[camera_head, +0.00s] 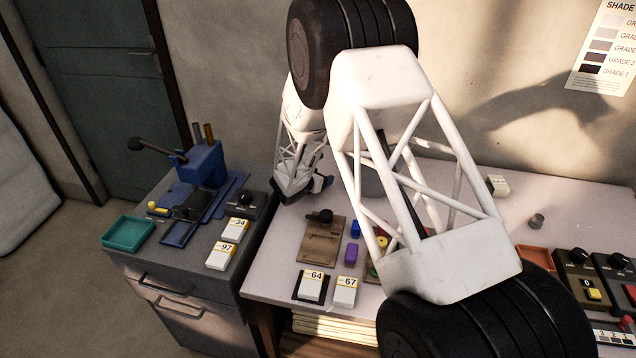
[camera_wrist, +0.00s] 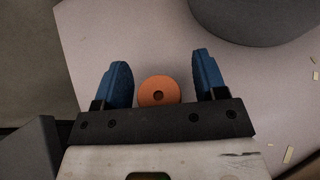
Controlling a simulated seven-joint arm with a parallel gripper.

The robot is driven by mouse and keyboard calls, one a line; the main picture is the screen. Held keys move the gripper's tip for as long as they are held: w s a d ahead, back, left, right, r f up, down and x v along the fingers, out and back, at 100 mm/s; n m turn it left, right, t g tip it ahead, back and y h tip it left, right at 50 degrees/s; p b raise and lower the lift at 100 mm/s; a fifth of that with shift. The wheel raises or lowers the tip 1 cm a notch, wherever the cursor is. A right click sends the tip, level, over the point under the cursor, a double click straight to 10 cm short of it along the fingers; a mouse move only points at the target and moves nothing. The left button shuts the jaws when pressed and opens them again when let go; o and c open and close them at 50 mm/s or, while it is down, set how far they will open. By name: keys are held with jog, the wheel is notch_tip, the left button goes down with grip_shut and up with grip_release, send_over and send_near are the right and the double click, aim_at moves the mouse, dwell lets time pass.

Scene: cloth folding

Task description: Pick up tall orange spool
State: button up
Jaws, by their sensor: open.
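The orange spool (camera_wrist: 160,83) shows in the wrist view as a round orange end with a dark centre hole, seen from above. My gripper (camera_wrist: 161,66) is open, with one blue finger on each side of the spool and a visible gap on both sides. The spool's lower edge in the picture is covered by the dark gripper body. Its height and the fingers' depth along it cannot be told. In the head view my gripper (camera_head: 318,186) is at the back left of the pale table; I cannot make out the spool there.
A large grey round object (camera_wrist: 262,18) stands beyond the right finger in the wrist view. The pale table (camera_head: 285,222) meets a grey cabinet (camera_head: 160,262) bearing a blue lever press (camera_head: 205,165).

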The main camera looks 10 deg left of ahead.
jog(key=c, duration=1)
jog(key=shift+r, duration=0.1)
jog(key=shift+r, duration=4.9)
